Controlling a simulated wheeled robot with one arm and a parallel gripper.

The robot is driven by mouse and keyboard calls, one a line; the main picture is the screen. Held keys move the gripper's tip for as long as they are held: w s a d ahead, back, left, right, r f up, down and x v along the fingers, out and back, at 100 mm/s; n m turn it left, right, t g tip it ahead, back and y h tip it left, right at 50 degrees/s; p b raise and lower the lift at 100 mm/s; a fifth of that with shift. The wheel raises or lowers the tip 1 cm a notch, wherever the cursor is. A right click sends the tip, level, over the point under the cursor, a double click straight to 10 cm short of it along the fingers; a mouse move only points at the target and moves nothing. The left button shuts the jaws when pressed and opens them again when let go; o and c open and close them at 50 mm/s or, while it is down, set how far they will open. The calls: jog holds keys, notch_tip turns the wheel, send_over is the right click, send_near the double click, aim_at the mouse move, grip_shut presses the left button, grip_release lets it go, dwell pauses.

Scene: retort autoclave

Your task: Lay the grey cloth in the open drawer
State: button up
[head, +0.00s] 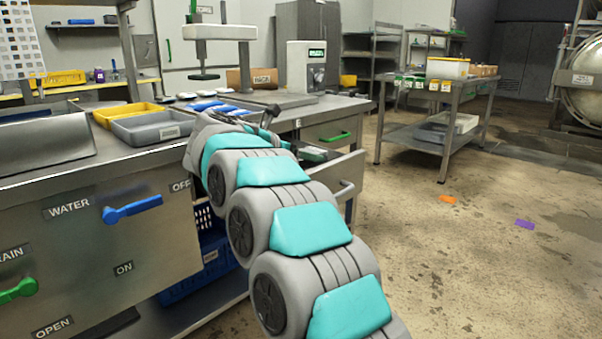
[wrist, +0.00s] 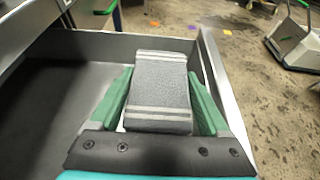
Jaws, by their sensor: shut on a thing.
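The grey cloth (wrist: 160,88), folded, with pale stripes at both ends, shows in the wrist view between the two green fingers of my gripper (wrist: 165,100). My gripper is shut on it. Under and around the cloth is the open drawer (wrist: 75,85), with a dark bare floor and light metal walls. The cloth is over the drawer's right part, near its right wall; I cannot tell whether it touches the floor. In the head view the drawer (head: 345,165) sticks out of the bench, and my arm hides most of it. The cloth cannot be made out there.
A bench (head: 310,108) above the drawer holds blue items (head: 207,106). A grey tray (head: 152,127) and a yellow tray (head: 125,112) stand to the left. A metal cart (head: 462,100) stands at the right. Floor between is open, with an orange patch (head: 447,198) and a purple patch (head: 524,224).

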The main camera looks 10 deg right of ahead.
aim_at(305, 169)
jog(key=shift+f, duration=2.25)
jog(key=shift+f+b, duration=0.6)
jog(key=shift+b, duration=0.45)
jog(key=o, duration=1.3)
jog(key=shift+d+r+p, duration=0.1)
jog(key=shift+r+p, duration=0.75)
jog(key=shift+p, duration=0.3)
jog(key=b+v, duration=0.1)
jog(key=v, duration=1.1)
jog(key=shift+f, duration=0.2)
